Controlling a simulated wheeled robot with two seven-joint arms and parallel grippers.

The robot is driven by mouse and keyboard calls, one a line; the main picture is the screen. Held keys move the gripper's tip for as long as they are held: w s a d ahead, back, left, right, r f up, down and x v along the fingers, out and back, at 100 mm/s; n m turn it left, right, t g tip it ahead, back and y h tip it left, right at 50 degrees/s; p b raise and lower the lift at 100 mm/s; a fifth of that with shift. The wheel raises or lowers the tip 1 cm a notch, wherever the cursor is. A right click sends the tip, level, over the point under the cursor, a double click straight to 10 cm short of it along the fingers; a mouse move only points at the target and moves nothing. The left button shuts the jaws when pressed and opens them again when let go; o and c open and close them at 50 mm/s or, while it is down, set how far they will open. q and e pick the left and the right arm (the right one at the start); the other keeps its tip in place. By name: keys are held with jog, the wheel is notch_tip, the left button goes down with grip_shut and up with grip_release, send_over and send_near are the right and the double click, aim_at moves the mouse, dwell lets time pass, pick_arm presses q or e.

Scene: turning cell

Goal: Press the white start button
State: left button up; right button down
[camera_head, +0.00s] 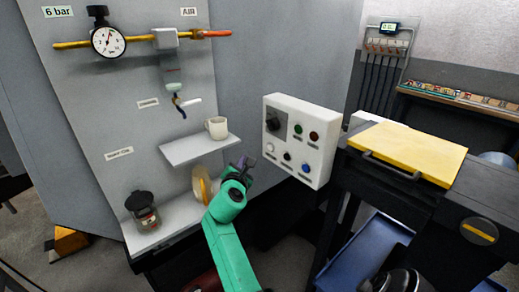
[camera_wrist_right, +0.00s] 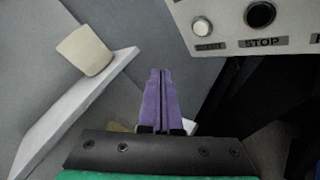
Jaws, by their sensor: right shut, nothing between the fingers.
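The white start button (camera_head: 270,147) is at the lower left of the pale control panel (camera_head: 316,165). In the right wrist view the white button (camera_wrist_right: 202,26) is near the top, above a small label and left of a black button marked STOP (camera_wrist_right: 260,15). My right gripper (camera_head: 245,161), with purple fingers on a green arm, is left of and below the panel, apart from the button. In the wrist view its fingers (camera_wrist_right: 159,73) are together, with nothing between them. My left gripper is not in view.
A shelf (camera_head: 190,151) holding a pale mug (camera_head: 216,128) stands close to the left of my right gripper. A lower shelf (camera_head: 165,232) carries a dark-lidded jar (camera_head: 142,210). A yellow plate (camera_head: 413,150) lies on the dark bench at right. Space between gripper and panel looks clear.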

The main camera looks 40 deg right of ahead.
aim_at(270, 147)
pick_arm(q)
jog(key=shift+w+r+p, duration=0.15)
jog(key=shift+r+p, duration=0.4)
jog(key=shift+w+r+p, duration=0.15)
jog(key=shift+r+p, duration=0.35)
jog(key=shift+p, duration=0.05)
pick_arm(e)
jog(key=d, duration=0.8)
jog(key=shift+d, duration=0.25)
jog(key=shift+f, duration=0.1)
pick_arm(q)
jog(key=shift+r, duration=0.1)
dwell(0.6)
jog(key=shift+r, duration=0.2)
pick_arm(e)
jog(key=shift+d, duration=0.4)
